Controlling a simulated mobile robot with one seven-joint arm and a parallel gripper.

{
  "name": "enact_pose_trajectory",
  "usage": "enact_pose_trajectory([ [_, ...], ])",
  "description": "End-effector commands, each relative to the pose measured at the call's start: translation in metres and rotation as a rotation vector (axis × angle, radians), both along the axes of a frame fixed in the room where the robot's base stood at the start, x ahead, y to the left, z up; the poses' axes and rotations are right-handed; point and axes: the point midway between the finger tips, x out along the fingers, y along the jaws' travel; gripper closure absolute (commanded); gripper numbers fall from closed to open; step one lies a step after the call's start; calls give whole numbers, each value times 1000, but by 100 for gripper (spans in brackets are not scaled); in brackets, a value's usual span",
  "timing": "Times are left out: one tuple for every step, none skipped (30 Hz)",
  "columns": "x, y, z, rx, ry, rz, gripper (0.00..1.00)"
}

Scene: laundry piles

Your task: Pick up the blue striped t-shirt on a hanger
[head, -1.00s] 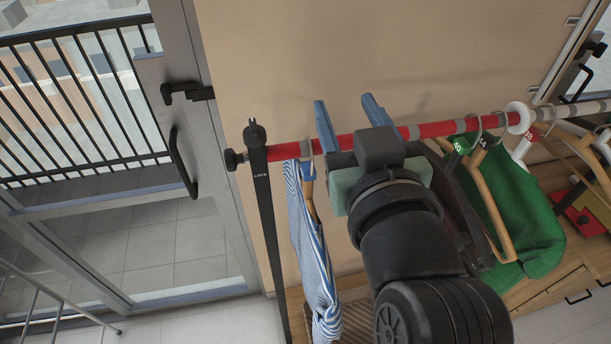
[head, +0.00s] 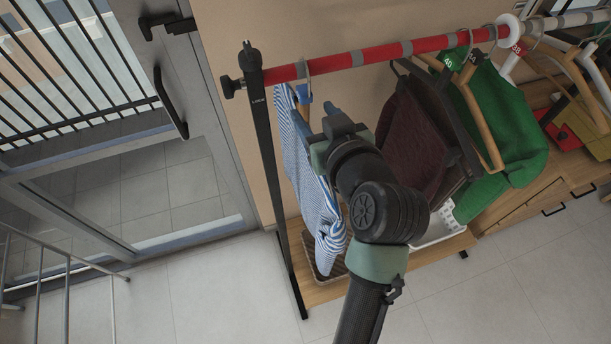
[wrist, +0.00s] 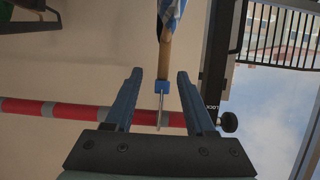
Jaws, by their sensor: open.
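The blue and white striped t-shirt (head: 306,170) hangs on a wooden hanger at the left end of the red rail. My gripper (head: 317,112) is beside the hanger, below the rail, and partly hides the shirt's right side. In the wrist view my gripper (wrist: 159,76) is open. The hanger's wooden neck (wrist: 165,55), blue size tag (wrist: 161,87) and metal hook appear between the two fingers, with gaps on both sides. I cannot tell how deep the hanger sits between them. A bit of the shirt (wrist: 173,12) shows at the top edge.
The red rail (head: 380,54) runs above, on a black post (head: 268,150). A dark red garment (head: 412,130) and a green garment (head: 500,120) hang to the right. A wooden shelf (head: 323,291) with a basket lies below. Floor is clear in front.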

Motion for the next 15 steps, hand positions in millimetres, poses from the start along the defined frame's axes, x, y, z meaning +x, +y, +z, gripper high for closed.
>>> enact_pose_trajectory([
  [5, 5, 0, 1, 3, 4, 45],
  [9, 6, -1, 1, 5, 3, 45],
  [13, 9, -4, 1, 5, 3, 45],
  [16, 11, -6, 0, 3, 3, 45],
  [20, 12, -8, 0, 3, 3, 45],
  [25, 13, -10, 0, 1, 2, 45],
  [27, 14, -12, 0, 1, 2, 45],
  [29, 14, -13, 0, 1, 1, 45],
  [32, 15, -14, 0, 1, 1, 45],
  [33, 15, -15, 0, 0, 1, 45],
  [34, 16, -16, 0, 1, 1, 45],
  [35, 16, -17, 0, 1, 1, 45],
  [35, 16, -17, 0, 1, 0, 45],
  [35, 16, -17, 0, 1, 0, 45],
  [35, 16, -18, 0, 1, 0, 45],
])
